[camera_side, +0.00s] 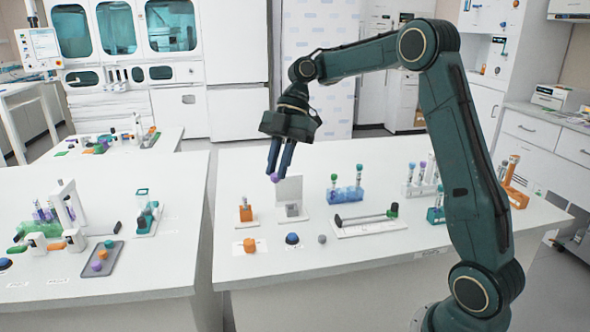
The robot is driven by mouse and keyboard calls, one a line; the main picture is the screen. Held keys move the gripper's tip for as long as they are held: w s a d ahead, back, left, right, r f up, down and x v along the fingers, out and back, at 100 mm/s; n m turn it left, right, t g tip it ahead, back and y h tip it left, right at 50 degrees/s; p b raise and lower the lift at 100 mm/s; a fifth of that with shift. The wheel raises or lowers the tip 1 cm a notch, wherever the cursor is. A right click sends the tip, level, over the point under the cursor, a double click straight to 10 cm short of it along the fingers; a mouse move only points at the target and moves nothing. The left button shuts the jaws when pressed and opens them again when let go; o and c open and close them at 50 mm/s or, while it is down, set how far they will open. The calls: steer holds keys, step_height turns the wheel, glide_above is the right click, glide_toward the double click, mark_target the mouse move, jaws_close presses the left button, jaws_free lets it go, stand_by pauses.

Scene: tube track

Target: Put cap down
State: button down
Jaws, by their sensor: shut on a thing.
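My gripper (280,174) is pointing down over the left part of the middle table (350,265). Its two dark blue fingers are shut on a small purple cap (274,178), which shows at the fingertips. The cap is held above the table, in front of or beside a white upright panel on a small stand (290,190). I cannot tell the exact depth between the cap and the panel.
In front are an orange knob-like piece (250,245), a blue button (292,239) and a grey ball (322,239). A blue tube rack (345,194) and a black-handled device (370,222) are to the right. The table's front is clear.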

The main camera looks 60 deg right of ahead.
steer(key=shift+f, duration=9.9)
steer(key=shift+f, duration=0.1)
steer(key=c, duration=1.4)
jaws_free()
steer(key=v, duration=1.2)
